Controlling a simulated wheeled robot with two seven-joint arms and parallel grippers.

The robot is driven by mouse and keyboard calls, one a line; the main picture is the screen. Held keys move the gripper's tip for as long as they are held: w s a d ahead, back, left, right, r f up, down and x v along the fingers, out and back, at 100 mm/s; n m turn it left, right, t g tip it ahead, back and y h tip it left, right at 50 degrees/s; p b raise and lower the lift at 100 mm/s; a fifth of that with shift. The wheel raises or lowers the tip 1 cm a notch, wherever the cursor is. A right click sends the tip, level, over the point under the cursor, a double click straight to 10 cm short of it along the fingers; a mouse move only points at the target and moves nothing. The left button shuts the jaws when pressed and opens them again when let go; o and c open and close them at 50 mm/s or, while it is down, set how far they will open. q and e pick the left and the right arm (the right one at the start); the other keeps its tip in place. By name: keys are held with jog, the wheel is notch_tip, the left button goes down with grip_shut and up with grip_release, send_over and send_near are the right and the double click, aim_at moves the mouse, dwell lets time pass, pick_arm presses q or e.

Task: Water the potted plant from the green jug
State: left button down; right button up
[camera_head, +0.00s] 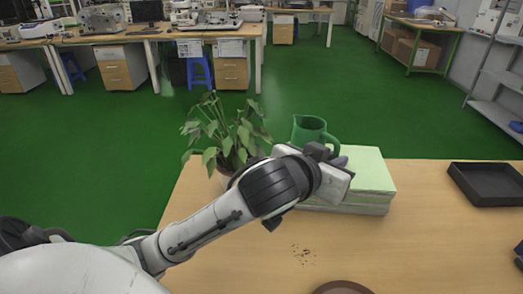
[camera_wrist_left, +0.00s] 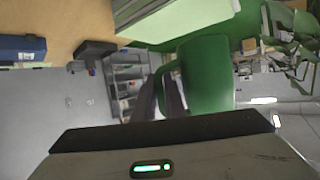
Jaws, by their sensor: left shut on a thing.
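The green jug (camera_head: 310,130) is near the back edge of the table, close to the right of the potted plant (camera_head: 226,135). It looks upright, with its handle to the right; its lower part is hidden by my left gripper (camera_head: 336,160). In the left wrist view the fingers (camera_wrist_left: 168,95) are shut on the handle of the jug (camera_wrist_left: 208,75). I cannot tell whether the jug rests on anything. The plant has long green leaves, and my arm hides most of its pot. Its leaves also show in the left wrist view (camera_wrist_left: 295,40). My right gripper is not in view.
A stack with a pale green top (camera_head: 368,168) lies right behind my left gripper. A black tray (camera_head: 487,184) sits at the table's right. Dark crumbs (camera_head: 303,254) lie on the wooden table (camera_head: 420,240). A brown round thing (camera_head: 343,288) shows at the bottom edge.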

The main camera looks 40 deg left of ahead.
pick_arm(q)
jog(key=w+a+f+p, duration=0.1)
jog(key=a+f+p, duration=0.2)
jog(key=f, duration=0.5)
jog(key=shift+a+n+y+p, duration=0.15)
jog(key=shift+n+y+p, duration=0.15)
jog(key=shift+p, duration=0.5)
jog(key=shift+a, duration=0.1)
jog(key=a+r+n+h, duration=0.1)
jog(key=a+r+n+p, duration=0.1)
jog(key=r, duration=0.1)
jog(key=shift+w+n+h, duration=0.1)
jog(key=shift+n+h, duration=0.2)
jog(key=shift+h, duration=0.1)
jog(key=a, duration=0.1)
jog(key=a+n+h, duration=0.1)
jog(key=a+n, duration=0.1)
jog(key=shift+w+a+r+g+h, duration=0.1)
jog(key=shift+a+r+g+h, duration=0.2)
jog(key=shift+r+h, duration=0.1)
jog(key=shift+a+r+n+h, duration=0.25)
jog(key=shift+r+n, duration=0.1)
jog(key=shift+r, duration=0.1)
jog(key=shift+a+r+n+h, duration=0.15)
jog(key=shift+r+n+h, duration=0.1)
jog(key=shift+r+n, duration=0.15)
